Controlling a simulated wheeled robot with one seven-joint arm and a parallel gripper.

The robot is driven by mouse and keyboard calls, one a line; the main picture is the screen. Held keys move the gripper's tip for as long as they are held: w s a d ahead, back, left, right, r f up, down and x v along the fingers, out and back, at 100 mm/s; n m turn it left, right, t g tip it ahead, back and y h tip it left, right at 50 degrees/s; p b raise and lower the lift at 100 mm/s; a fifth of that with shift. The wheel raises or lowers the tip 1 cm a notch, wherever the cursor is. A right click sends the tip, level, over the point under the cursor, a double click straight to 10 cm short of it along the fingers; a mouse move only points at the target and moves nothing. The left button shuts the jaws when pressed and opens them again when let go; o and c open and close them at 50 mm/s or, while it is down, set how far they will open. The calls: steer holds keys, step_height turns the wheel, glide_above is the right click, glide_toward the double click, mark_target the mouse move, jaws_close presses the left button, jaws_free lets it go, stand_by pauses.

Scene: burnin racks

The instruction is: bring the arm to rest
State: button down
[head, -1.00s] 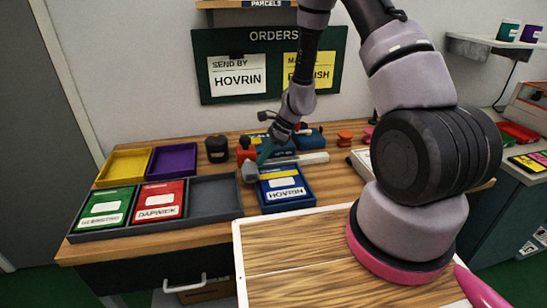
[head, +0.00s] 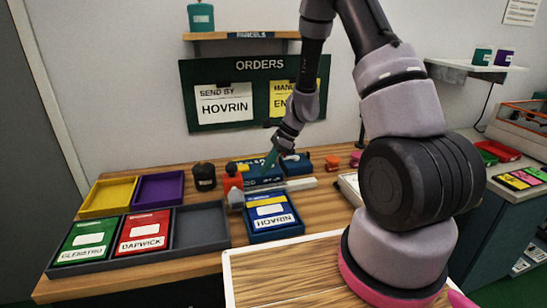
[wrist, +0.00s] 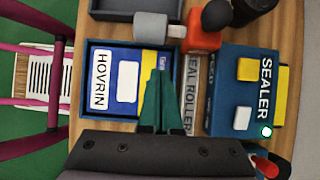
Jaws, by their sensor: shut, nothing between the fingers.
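My gripper (head: 268,166) is in the head view above the back middle of the wooden bench. Its green fingers also show in the wrist view (wrist: 162,108), close together with nothing between them. They point down over the edge of a blue tray (wrist: 86,108), which holds a blue and white HOVRIN parcel (wrist: 122,80). My arm reaches from the right of the head view across the bench. A seal roller (wrist: 192,90) and a blue sealer (wrist: 240,65) lie beside the fingers. I cannot tell the exact height of the fingers.
A grey tray (head: 205,242) holds green GLEBSTRO and red DAPWICK parcels at the left. Yellow (head: 108,196) and purple (head: 160,187) bins stand behind. The orders board (head: 228,95) hangs behind.

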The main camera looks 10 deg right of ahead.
steer(key=s+d+r+n+t+h, duration=0.1)
steer(key=s+d+r+n, duration=0.15)
steer(key=r, duration=0.95)
steer(key=s+d+r+n+t, duration=0.2)
steer(key=s+r+n, duration=0.15)
steer(key=r, duration=0.85)
steer(key=s+d+r+n+t+h, duration=0.3)
steer(key=s+r+n, duration=0.4)
steer(key=s+r, duration=0.5)
steer(key=s+d+t, duration=0.1)
steer(key=s, duration=0.1)
steer(key=shift+s+d+r+n, duration=0.2)
steer(key=shift+s+r+n, duration=0.1)
steer(key=shift+s+r, duration=0.1)
